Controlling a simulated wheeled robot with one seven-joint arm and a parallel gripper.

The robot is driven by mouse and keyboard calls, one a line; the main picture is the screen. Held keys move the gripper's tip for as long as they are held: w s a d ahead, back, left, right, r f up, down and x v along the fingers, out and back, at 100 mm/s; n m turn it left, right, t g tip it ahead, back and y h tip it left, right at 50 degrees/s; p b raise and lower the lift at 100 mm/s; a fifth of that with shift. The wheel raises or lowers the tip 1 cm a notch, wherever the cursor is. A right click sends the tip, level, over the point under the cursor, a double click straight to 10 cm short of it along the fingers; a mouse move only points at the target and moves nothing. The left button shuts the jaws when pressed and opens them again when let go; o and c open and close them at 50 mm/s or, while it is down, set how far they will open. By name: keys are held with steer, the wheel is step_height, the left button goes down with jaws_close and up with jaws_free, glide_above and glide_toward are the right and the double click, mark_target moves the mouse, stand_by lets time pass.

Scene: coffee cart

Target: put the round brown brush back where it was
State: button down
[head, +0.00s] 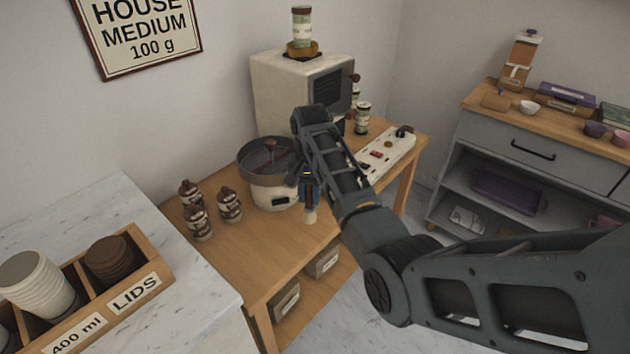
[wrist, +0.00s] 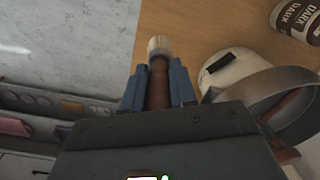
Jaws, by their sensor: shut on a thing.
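My gripper (head: 308,190) hangs over the front part of the wooden table, beside the white-based machine with the grey drum. In the wrist view my gripper (wrist: 158,88) has its blue fingers on either side of the brush. The brush (wrist: 159,58) has a brown rounded handle and a short pale bristle end that points away from the gripper. In the head view only the pale end of the brush (head: 310,216) shows, below the fingers. Its handle is mostly hidden by the gripper there. I cannot tell whether the bristles touch the table.
The drum machine (head: 272,190) stands close left of my gripper. Several brown-and-white bottles (head: 196,218) stand at the table's left. A white strip (head: 388,153) with small items lies at the right. A large cream machine (head: 295,90) stands behind. The table's front middle (head: 265,250) is clear.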

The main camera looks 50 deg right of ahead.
steer(key=s+a+f+n, duration=0.3)
steer(key=s+a+n, duration=0.2)
steer(key=a, duration=0.6)
steer(key=s+a+f+n, duration=0.3)
steer(key=s+a+n, duration=0.2)
steer(key=a, duration=0.6)
steer(key=shift+n, duration=1.1)
